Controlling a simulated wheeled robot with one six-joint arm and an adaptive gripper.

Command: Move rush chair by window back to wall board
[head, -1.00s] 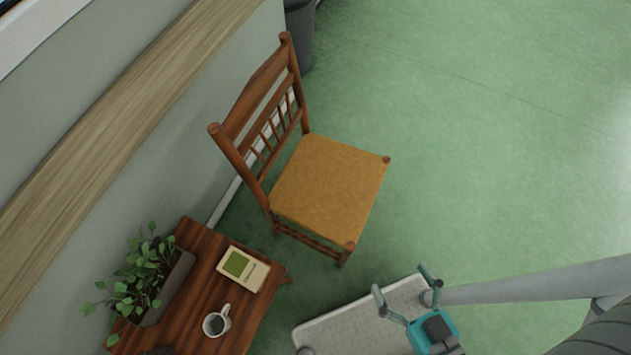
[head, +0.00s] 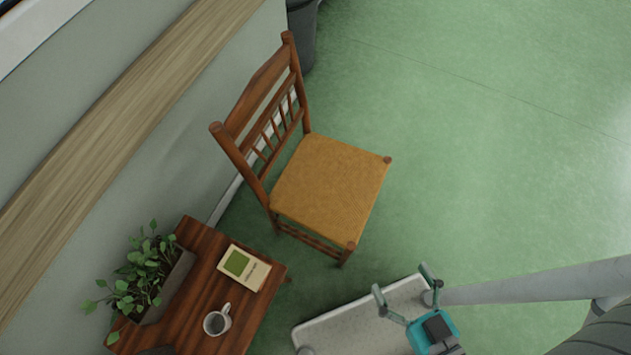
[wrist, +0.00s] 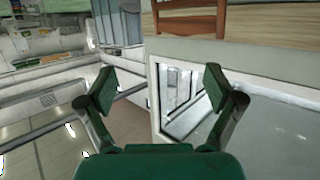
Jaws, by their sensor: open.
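The rush chair (head: 328,190) stands upright on the green floor in the head view. It has a brown wooden ladder back and a tan woven seat. Its back faces the wall and its wooden board (head: 120,105), close to them; whether it touches cannot be told. My gripper (head: 404,283) is open and empty, below and right of the chair, apart from it, over a pale speckled surface. In the wrist view my gripper (wrist: 155,92) also shows open with nothing between its fingers.
A small wooden table (head: 195,313) stands at the lower left of the chair with a potted plant (head: 140,280), a book (head: 243,267) and a mug (head: 217,320). A dark bin (head: 302,35) stands by the wall beyond the chair. Open floor lies to the right.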

